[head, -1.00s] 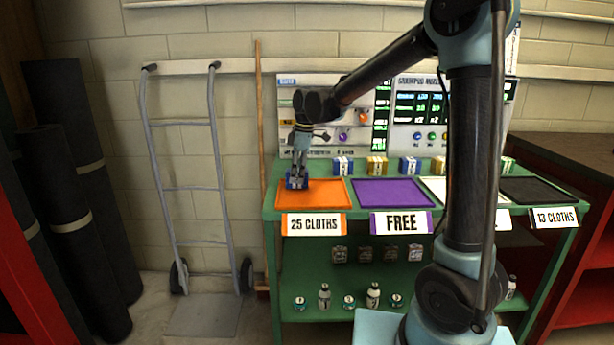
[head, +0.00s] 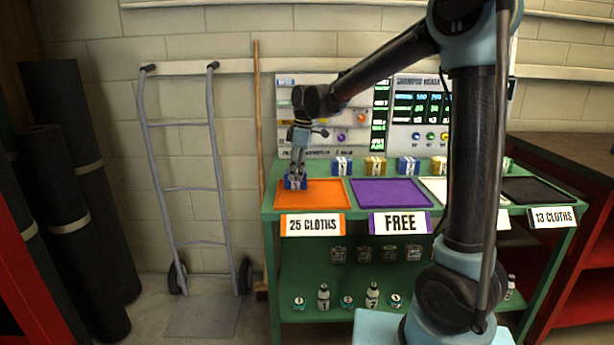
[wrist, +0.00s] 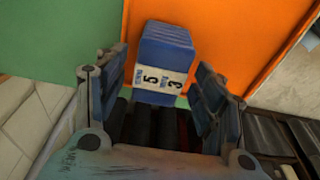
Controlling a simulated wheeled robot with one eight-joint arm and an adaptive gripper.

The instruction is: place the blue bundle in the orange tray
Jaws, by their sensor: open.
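The blue bundle (head: 296,183) sits at the left side of the orange tray (head: 325,193). In the wrist view the blue bundle (wrist: 167,48) has a white label band and lies over orange surface, close to the tray's edge beside green bench top. My gripper (head: 297,174) points down just above the bundle. In the wrist view my gripper (wrist: 160,95) is open, its two fingers apart on either side of the bundle's near end, with visible gaps. The bundle's underside is hidden.
A purple tray (head: 390,192), a white tray (head: 433,185) and a black tray (head: 538,190) stand to the right on the green bench (head: 268,207). Behind them is a row of bundles, including a yellow one (head: 376,166). A hand truck (head: 190,190) leans left.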

